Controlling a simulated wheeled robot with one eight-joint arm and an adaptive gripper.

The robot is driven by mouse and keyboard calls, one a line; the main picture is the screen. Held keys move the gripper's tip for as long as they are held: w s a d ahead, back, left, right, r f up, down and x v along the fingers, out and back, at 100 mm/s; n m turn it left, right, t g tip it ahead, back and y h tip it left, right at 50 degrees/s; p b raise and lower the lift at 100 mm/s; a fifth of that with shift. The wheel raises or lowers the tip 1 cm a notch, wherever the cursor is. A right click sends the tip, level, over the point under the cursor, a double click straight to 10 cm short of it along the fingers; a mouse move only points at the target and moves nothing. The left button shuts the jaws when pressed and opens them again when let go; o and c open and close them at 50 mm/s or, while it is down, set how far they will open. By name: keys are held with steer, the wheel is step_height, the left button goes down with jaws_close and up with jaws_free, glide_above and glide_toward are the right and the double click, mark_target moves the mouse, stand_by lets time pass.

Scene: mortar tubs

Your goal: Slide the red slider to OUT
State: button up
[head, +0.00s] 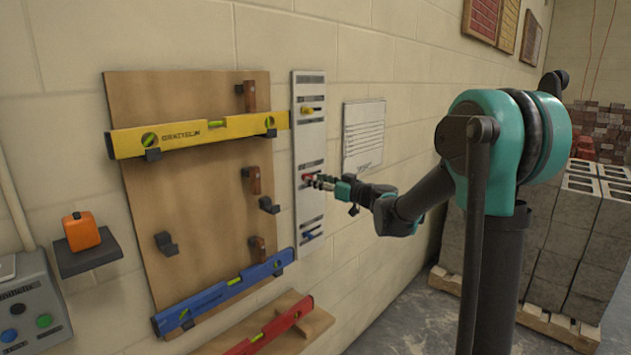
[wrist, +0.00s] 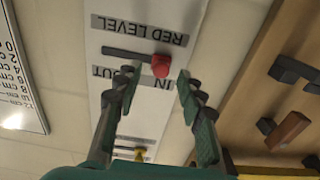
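The red slider (wrist: 160,65) is a small red knob in a dark horizontal slot on a white wall panel (head: 311,85). In the wrist view, which shows the panel upside down, it sits at the slot's right end, by the label IN. The slot runs left towards the OUT label (wrist: 104,72), partly covered by a finger. My gripper (wrist: 156,77) is open, its fingertips apart to the left and right of the knob, with visible gaps. In the head view my gripper (head: 319,181) is at the panel's middle slider, partly hiding the red knob (head: 307,177).
The same panel has a yellow slider (head: 309,110) above and a blue slider (head: 309,236) below. A wooden board (head: 200,225) with yellow and blue levels on hooks is to the left. A paper sheet (head: 363,135) hangs to the right.

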steer(key=shift+w+a, duration=0.3)
steer(key=shift+a, duration=0.2)
jaws_close()
